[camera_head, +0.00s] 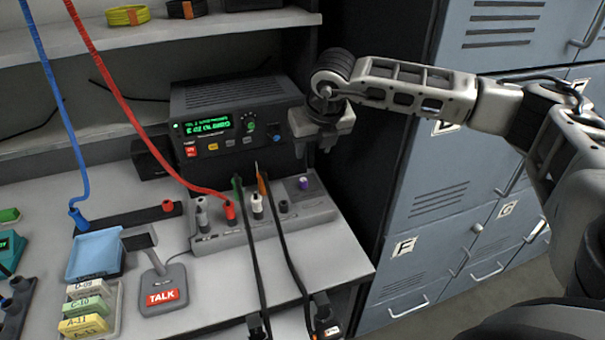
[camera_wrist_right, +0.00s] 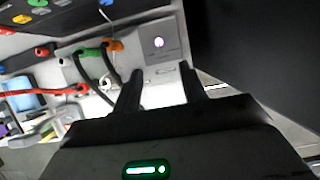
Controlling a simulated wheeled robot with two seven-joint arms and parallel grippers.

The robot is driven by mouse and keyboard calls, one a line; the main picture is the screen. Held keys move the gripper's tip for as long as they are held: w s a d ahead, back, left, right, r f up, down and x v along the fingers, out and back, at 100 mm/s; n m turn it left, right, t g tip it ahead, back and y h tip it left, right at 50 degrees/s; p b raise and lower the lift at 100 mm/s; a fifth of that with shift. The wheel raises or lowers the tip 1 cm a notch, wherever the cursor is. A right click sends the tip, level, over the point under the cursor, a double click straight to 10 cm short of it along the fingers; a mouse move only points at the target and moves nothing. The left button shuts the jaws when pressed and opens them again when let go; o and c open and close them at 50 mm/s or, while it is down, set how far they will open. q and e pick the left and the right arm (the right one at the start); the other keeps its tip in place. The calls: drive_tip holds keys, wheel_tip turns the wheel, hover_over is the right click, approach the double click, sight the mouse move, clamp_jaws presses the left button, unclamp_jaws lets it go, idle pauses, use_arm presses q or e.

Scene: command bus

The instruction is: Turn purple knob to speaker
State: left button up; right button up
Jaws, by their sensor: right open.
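My right gripper (camera_head: 313,150) hangs above and slightly right of the knob in the head view, pointing down. Its fingers (camera_wrist_right: 162,85) are apart with nothing between them, and they do not touch the knob. The word speaker cannot be read near the knob. My left gripper is not in view.
A black radio (camera_head: 235,115) with a green display stands behind the panel. Red, green, orange and white plugs sit in the panel, with black cables (camera_head: 257,265) hanging forward. A TALK microphone (camera_head: 160,280) stands left. Grey lockers (camera_head: 430,210) flank the right.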

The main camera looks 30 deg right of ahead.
sight(304, 180)
drive_tip(key=p+x, duration=0.1)
drive_tip(key=x, duration=1.2)
drive_tip(key=shift+w+a+f+p, duration=0.1)
drive_tip(key=shift+f+p, duration=0.2)
drive_tip(key=shift+p, duration=0.05)
clamp_jaws()
